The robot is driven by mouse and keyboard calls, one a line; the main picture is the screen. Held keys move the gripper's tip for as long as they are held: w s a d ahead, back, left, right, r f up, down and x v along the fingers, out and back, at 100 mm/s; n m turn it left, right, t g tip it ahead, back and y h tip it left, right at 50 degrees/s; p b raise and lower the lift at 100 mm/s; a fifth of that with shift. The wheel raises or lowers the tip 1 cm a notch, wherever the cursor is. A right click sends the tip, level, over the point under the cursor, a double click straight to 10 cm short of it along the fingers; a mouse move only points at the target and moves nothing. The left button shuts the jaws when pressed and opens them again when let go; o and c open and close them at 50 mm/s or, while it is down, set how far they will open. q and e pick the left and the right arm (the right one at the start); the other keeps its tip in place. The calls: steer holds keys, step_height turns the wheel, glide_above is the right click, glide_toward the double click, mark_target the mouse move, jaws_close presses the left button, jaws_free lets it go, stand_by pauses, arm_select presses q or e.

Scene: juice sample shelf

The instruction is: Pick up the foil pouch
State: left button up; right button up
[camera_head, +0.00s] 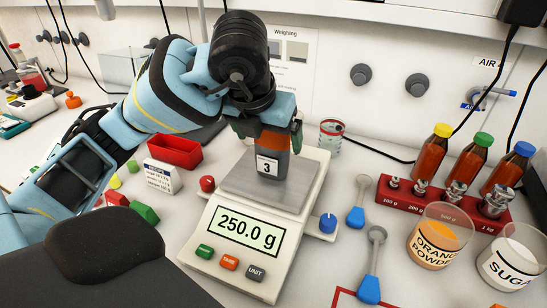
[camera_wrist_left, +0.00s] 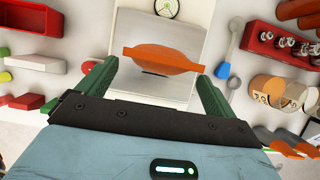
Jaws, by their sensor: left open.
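The foil pouch (camera_head: 284,166) stands upright on the steel pan (camera_head: 305,183) of the white scale (camera_head: 190,250). It is grey with an orange top and a white label reading 3. The display reads 250.0 g. My left gripper (camera_head: 268,132) is over the pouch from above, with its green fingers apart on either side of the pouch's upper part. My right gripper is not in view.
A red weight rack (camera_head: 440,205), several capped bottles, an orange powder beaker (camera_head: 437,240) and a sugar beaker (camera_head: 512,262) stand right of the scale. Two blue-handled scoops lie nearer. A red bin (camera_head: 174,153), a white label block (camera_head: 162,177) and coloured blocks are at left.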

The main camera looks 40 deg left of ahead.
mark_target(269, 147)
arm_select(q)
steer(key=shift+x, duration=2.4)
steer(key=shift+f, duration=0.25)
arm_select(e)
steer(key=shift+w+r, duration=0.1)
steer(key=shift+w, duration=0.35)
arm_select(q)
steer(key=c, duration=1.3)
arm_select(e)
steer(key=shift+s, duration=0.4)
arm_select(q)
steer(key=shift+a+r, duration=0.1)
steer(key=shift+r, duration=0.15)
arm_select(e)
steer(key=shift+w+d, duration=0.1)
